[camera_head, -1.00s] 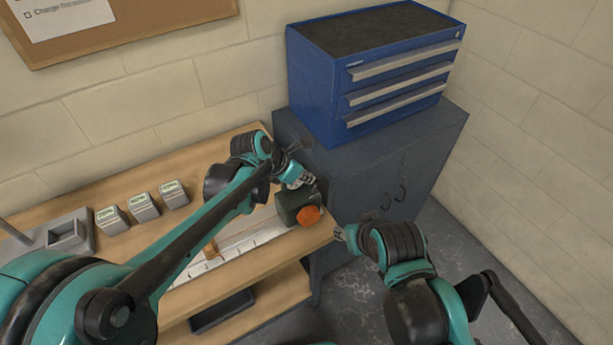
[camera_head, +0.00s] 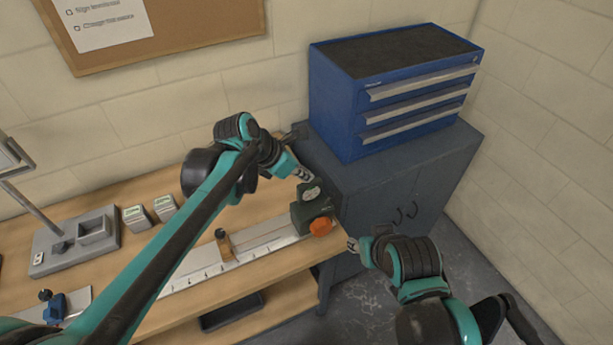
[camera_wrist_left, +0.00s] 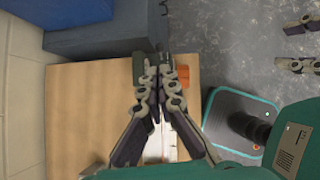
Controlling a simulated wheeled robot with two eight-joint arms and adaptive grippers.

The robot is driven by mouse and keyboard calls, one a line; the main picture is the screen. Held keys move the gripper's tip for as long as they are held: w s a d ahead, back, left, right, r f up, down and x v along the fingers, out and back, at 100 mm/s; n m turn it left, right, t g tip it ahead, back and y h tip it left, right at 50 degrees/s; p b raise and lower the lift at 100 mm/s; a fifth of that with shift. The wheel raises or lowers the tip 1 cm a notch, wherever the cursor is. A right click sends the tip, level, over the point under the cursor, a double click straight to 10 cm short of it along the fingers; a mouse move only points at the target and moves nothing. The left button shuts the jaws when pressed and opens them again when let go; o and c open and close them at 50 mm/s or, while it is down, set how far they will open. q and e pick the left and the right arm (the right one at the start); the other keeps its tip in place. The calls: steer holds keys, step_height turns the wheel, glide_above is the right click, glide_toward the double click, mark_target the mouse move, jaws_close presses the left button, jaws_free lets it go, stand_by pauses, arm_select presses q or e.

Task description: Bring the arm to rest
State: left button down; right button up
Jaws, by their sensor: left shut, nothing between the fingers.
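My left gripper (camera_head: 303,173) is shut and empty. It hangs above the right end of the bench, just up and left of a dark green device (camera_head: 299,219) with a dial and an orange knob (camera_head: 320,227). In the left wrist view its closed fingers (camera_wrist_left: 158,76) cover most of that device, and part of the orange knob (camera_wrist_left: 183,76) shows beside them. My right gripper (camera_head: 352,245) is off the bench's right end, small in the head view. In the left wrist view its two fingers (camera_wrist_left: 300,45) stand apart with nothing between them.
A ruled metal rail (camera_head: 190,280) with an amber-brown piece (camera_head: 224,245) runs along the wooden bench (camera_head: 262,205). Small labelled blocks (camera_head: 165,207) and a grey instrument (camera_head: 75,240) stand left. A dark cabinet (camera_head: 440,185) carrying a blue drawer chest (camera_head: 335,110) borders the bench's right.

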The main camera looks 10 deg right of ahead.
arm_select(q)
steer(key=shift+w, duration=0.1)
steer(key=shift+a+f, duration=0.1)
stand_by(0.3)
steer(key=s+a+f+m+t+y+b, duration=0.1)
steer(key=s+a+f+m+y+b, duration=0.1)
steer(key=s+a+f+m, duration=0.2)
steer(key=s+a+f+m+t+y+b, duration=0.1)
steer(key=s+a+f+m, duration=0.4)
steer(key=a+m, duration=0.6)
steer(key=s+a+f+m+t+y+b, duration=0.1)
steer(key=s+a+f+m+y+b, duration=0.2)
steer(key=s+a+m, duration=0.5)
steer(key=shift+a+f+m+b, duration=0.2)
steer(key=shift+f+m+b, duration=0.1)
steer(key=shift+f+b, duration=0.7)
steer(key=shift+r, duration=0.1)
